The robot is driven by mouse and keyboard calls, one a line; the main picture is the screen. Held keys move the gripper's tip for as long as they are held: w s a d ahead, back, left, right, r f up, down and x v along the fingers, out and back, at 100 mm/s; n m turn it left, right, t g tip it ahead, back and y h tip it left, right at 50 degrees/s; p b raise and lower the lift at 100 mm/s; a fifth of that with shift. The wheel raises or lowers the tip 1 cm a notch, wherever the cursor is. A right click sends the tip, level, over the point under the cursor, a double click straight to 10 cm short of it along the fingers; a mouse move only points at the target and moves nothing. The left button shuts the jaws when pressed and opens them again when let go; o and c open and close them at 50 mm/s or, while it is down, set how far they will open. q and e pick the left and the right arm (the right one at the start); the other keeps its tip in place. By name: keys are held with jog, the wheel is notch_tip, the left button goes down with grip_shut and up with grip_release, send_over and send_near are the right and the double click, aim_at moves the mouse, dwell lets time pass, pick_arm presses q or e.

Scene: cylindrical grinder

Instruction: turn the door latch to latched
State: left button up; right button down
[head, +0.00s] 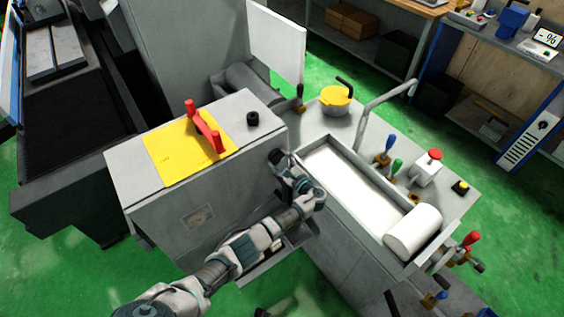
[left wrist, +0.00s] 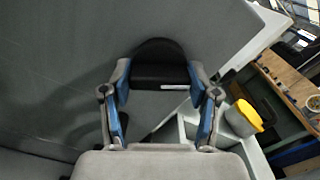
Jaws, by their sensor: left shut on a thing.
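The door latch shows as a black knob (head: 275,155) on the side face of the grey machine housing, near its upper right corner. My left gripper (head: 283,166) reaches it from below and is shut on it. In the left wrist view the black latch (left wrist: 160,58) sits between the two blue-padded fingers of my left gripper (left wrist: 160,84), against a flat grey panel. The fingers hide part of the latch, and I cannot tell its turn angle. My right gripper is not in view.
A yellow plate with a red handle (head: 205,130) and a small black knob (head: 253,118) are on the housing top. To the right are a white trough (head: 350,178), a bent grey pipe (head: 372,107), a yellow-lidded pot (head: 336,98) and several coloured levers. Green floor is open at lower left.

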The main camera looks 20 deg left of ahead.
pick_arm(q)
jog(key=n+b, duration=0.1)
jog(key=n, duration=0.1)
jog(key=n+b, duration=0.1)
jog(key=n, duration=0.1)
jog(key=n+b, duration=0.1)
jog(key=n, duration=0.1)
jog(key=shift+w+a+r+n, duration=0.1)
jog(key=shift+w+a+n, duration=0.1)
jog(key=shift+a+n, duration=0.15)
jog(key=shift+o, duration=0.9)
jog(key=n+b, duration=0.4)
jog(key=n, duration=0.1)
jog(key=shift+w, duration=0.1)
jog(key=shift+o, duration=0.3)
jog(key=shift+r+n, duration=0.1)
jog(key=shift+n, duration=0.15)
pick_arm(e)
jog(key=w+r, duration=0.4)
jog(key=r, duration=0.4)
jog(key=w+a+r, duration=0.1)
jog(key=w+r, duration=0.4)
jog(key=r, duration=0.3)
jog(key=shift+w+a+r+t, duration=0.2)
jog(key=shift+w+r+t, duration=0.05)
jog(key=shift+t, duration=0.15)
